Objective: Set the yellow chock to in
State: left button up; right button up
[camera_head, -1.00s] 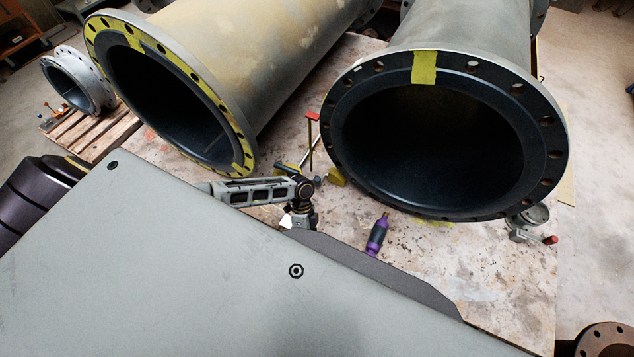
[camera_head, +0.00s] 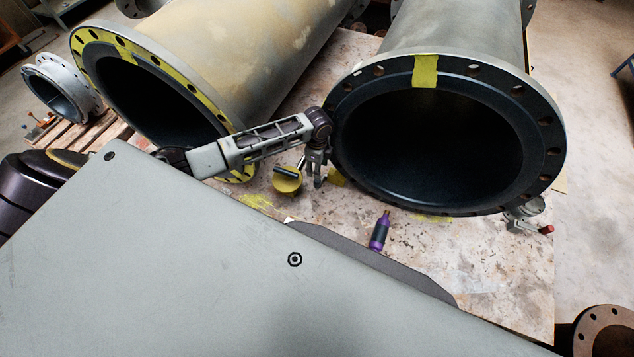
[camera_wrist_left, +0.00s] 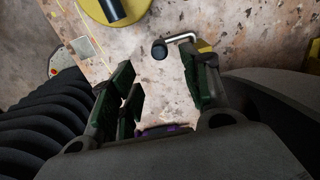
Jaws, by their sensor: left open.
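A small yellow block (camera_head: 337,177), which looks like the yellow chock, lies on the table against the lower left of the right pipe's flange. It also shows in the left wrist view (camera_wrist_left: 205,47), partly hidden behind a finger. A bent metal rod (camera_wrist_left: 182,37) with a dark knob (camera_wrist_left: 159,49) reaches out beside it. My left gripper (camera_head: 315,177) hangs fingers-down just left of the block. In the left wrist view its jaws (camera_wrist_left: 158,78) are apart and empty, with the knob beyond the gap. My right gripper is not in view.
The right pipe (camera_head: 465,35) and left pipe (camera_head: 255,50) lie on the table (camera_head: 490,260). A yellow disc with a dark bar (camera_head: 287,180) is left of my gripper. A metal fitting (camera_head: 524,212) sits at the right edge.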

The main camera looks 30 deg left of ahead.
pick_arm(q)
jog(key=shift+f, duration=0.1)
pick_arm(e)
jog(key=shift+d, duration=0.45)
pick_arm(q)
jog(key=shift+f, duration=0.15)
